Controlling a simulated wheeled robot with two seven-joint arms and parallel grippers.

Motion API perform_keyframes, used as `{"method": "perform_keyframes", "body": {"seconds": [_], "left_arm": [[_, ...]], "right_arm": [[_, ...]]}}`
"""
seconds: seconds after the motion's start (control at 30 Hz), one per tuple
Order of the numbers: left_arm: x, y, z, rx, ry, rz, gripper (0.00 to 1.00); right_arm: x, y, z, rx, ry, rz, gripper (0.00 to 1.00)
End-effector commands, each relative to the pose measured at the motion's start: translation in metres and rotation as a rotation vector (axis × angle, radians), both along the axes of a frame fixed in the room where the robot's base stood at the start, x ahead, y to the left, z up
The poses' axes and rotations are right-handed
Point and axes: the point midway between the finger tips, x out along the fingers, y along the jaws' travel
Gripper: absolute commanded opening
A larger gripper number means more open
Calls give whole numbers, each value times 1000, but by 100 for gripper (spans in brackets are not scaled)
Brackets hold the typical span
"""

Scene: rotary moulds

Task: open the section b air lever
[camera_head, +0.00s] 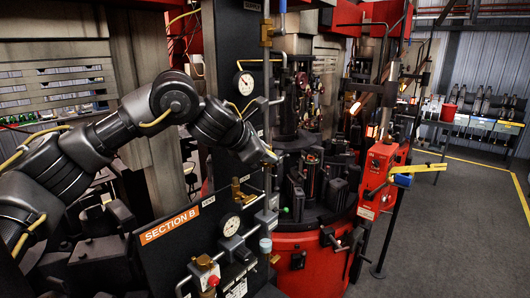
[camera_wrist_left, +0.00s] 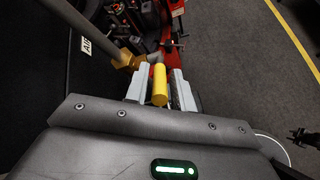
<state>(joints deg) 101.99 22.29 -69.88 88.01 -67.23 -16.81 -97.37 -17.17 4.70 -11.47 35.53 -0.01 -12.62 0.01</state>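The orange SECTION B label (camera_head: 170,225) is on a dark panel at the lower middle of the head view. My left arm reaches over this panel, and its gripper (camera_head: 268,154) is beside the panel's upright pipes. In the left wrist view a yellow lever handle (camera_wrist_left: 160,86) lies between the two grey fingers of my left gripper (camera_wrist_left: 161,92). A brass valve body (camera_wrist_left: 125,60) on a pipe is just beyond it, near a white label that appears to read AIR (camera_wrist_left: 86,45). Whether both fingers press on the handle is unclear. My right gripper is out of view.
Pressure gauges (camera_head: 231,226) and pipes crowd the panel. A red rotary machine (camera_head: 310,262) with dark moulds stands behind it. A red control box (camera_head: 380,170) is to its right. Open grey floor (camera_head: 450,240) with a yellow line lies at the right.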

Motion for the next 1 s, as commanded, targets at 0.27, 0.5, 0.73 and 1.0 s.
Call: {"method": "perform_keyframes", "body": {"seconds": [0.27, 0.5, 0.73, 1.0], "left_arm": [[0, 0, 0, 0, 0, 0, 35], [-9, 8, 7, 0, -4, 0, 35], [-40, 29, 32, -1, -6, 1, 35], [-66, 48, 57, 0, -2, 0, 35]], "right_arm": [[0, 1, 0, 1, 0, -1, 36], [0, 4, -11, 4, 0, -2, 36], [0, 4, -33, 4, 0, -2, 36], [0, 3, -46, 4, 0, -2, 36]]}}
